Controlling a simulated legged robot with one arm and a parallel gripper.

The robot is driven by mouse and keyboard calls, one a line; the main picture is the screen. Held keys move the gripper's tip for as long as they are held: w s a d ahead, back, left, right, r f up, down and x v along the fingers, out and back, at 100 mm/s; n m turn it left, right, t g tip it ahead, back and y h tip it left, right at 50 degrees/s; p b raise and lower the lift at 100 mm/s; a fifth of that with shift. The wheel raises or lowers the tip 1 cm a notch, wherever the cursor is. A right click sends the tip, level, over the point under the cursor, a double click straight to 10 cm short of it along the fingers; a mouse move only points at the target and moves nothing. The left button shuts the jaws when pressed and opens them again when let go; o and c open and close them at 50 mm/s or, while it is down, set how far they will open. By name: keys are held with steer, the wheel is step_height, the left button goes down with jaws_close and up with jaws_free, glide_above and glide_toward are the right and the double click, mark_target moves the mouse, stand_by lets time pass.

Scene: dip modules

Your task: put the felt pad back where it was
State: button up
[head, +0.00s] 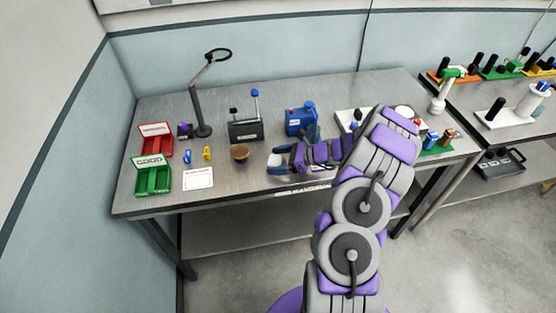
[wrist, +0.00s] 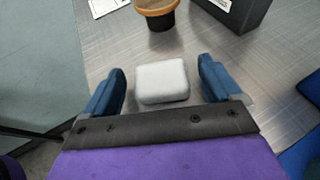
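A pale grey-white block with rounded edges, which looks like the felt pad (wrist: 163,82), lies between my fingers in the wrist view. In the head view it is a small white shape (head: 274,160) at the end of my arm, partly hidden by my fingers. My gripper (wrist: 162,70) is open, with one blue finger on each side of the pad and a visible gap to each. My gripper also shows in the head view (head: 277,161), low over the metal table. Whether the pad touches the table is hard to tell.
A brown-topped round cup (head: 239,152) stands just beyond the pad, with a dark box (head: 245,130) behind it. Red (head: 156,140) and green (head: 153,176) trays, a paper card (head: 198,178) and a lamp (head: 202,105) are at left. A blue device (head: 297,120) stands behind my gripper.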

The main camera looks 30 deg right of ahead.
steer(key=p+v, duration=0.3)
steer(key=v, duration=0.9)
steer(key=a+r+n+g+y, duration=0.1)
steer(key=a+r+n+g, duration=0.4)
steer(key=a+r, duration=0.6)
steer(key=s+a+r+n+g+h, duration=0.2)
steer(key=s+a+r+n, duration=0.1)
steer(key=s+a+n, duration=0.4)
steer(key=s+a+r+n+g+h, duration=0.1)
steer(key=s+a+r+n+g, duration=0.3)
steer(key=a, duration=0.6)
steer(key=s+d+r+n+t+h, duration=0.1)
steer(key=s+n+h, duration=0.7)
steer(key=s, duration=1.4)
steer(key=shift+d+r+n+h, duration=0.3)
steer(key=shift+d+n, duration=0.15)
steer(key=shift+n, duration=0.45)
